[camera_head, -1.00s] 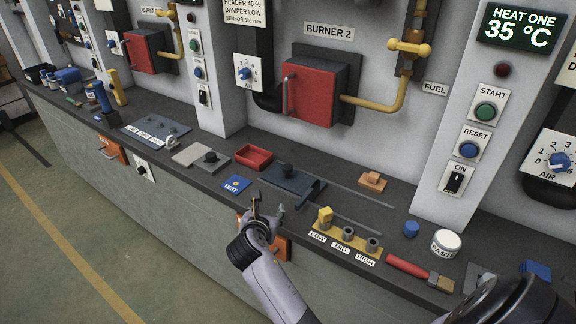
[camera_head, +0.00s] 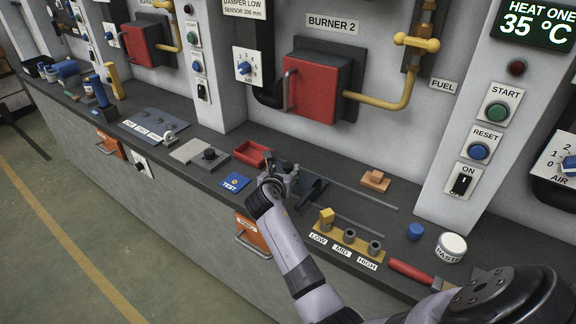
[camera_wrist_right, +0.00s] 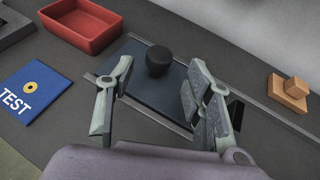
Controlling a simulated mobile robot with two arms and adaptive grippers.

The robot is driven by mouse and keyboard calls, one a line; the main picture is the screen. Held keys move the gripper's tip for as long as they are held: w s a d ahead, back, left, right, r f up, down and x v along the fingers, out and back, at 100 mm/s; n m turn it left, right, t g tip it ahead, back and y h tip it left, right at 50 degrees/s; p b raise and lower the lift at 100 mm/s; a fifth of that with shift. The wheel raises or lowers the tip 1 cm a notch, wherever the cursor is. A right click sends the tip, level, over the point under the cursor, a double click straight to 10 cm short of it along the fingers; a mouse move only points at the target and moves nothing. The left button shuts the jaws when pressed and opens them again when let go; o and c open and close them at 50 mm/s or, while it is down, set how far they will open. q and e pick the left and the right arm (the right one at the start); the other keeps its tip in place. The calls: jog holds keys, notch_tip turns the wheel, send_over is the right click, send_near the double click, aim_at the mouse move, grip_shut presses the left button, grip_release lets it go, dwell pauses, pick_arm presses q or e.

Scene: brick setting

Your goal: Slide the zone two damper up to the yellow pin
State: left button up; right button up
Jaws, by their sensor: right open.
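The zone two damper (camera_head: 308,189) is a dark slate plate lying on the counter between two rails, partly hidden by my right gripper in the head view. Its black knob (camera_wrist_right: 158,60) shows in the right wrist view. My right gripper (camera_head: 280,170) is over the plate; in the right wrist view the gripper (camera_wrist_right: 160,70) has its fingers apart, with the knob between and just ahead of the tips. I cannot tell whether they touch it. The yellow pin (camera_head: 326,219) stands upright at LOW on the tan pin strip (camera_head: 342,246). My left gripper is not in view.
A red tray (camera_head: 251,153) and a blue TEST card (camera_head: 235,182) lie left of the damper. An orange block (camera_head: 375,181), blue cap (camera_head: 415,231), paste jar (camera_head: 451,247) and red-handled brush (camera_head: 409,271) lie right. The red burner box (camera_head: 318,85) stands behind.

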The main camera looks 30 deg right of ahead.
aim_at(288, 166)
jog(key=x, duration=0.7)
jog(key=shift+d+b, duration=0.1)
jog(key=shift+b, duration=0.2)
jog(key=shift+r, duration=0.1)
jog(key=shift+c, duration=0.2)
grip_shut()
